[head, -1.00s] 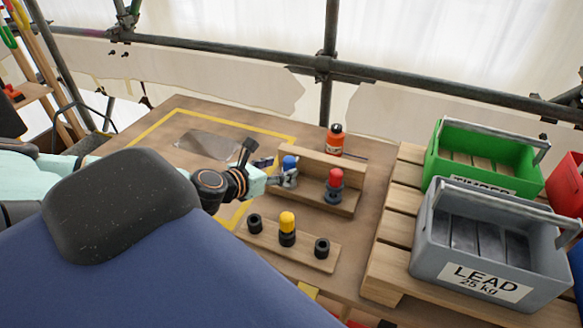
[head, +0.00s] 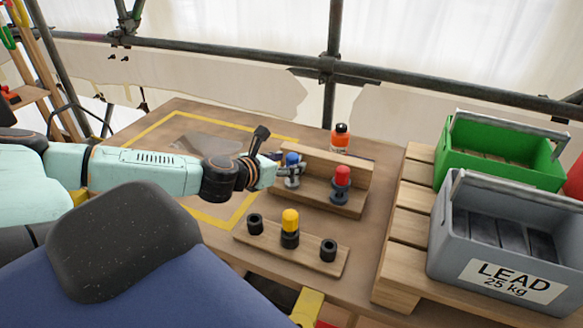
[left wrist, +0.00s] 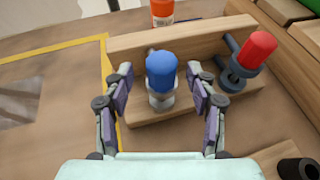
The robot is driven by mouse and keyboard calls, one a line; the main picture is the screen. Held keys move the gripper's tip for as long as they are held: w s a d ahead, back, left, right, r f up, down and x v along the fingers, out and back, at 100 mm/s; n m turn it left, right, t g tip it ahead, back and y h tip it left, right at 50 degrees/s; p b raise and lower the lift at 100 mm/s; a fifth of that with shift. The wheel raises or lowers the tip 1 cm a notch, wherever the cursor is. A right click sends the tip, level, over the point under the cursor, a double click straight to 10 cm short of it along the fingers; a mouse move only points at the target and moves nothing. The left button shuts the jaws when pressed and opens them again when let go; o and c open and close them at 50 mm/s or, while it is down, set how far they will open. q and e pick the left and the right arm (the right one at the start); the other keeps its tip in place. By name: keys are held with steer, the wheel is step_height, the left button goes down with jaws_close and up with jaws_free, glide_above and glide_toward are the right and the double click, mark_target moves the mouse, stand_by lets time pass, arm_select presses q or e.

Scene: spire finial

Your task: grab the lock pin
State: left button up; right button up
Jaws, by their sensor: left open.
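Three capped pins stand on the table, and I cannot tell which is called the lock pin. A blue-capped pin (head: 292,160) with a pale metal body stands at the left of a wooden rack (head: 352,204). A red-capped pin (head: 342,176) with a dark body is at the rack's right. A yellow-capped pin (head: 290,218) stands in a lower wooden block. My left gripper (head: 281,172) is open. In the left wrist view, its fingers (left wrist: 162,88) stand either side of the blue-capped pin (left wrist: 161,72), with gaps visible. My right gripper is not in view.
The wooden block (head: 268,243) also holds black rings (head: 328,250). An orange bottle (head: 341,138) stands behind the rack. A grey LEAD crate (head: 445,240) and a green crate (head: 480,172) stand on pallets at right. A yellow-taped area (head: 160,128) lies left.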

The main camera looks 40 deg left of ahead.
arm_select(q)
steer(key=shift+w+d, duration=0.15)
steer(key=shift+d, duration=0.05)
steer(key=shift+r, duration=0.1)
steer(key=shift+c, duration=0.8)
steer(key=shift+s+a, duration=0.1)
steer(key=shift+s, duration=0.1)
steer(key=c, duration=0.3)
steer(key=shift+w, duration=0.1)
steer(key=c, duration=0.6)
jaws_close()
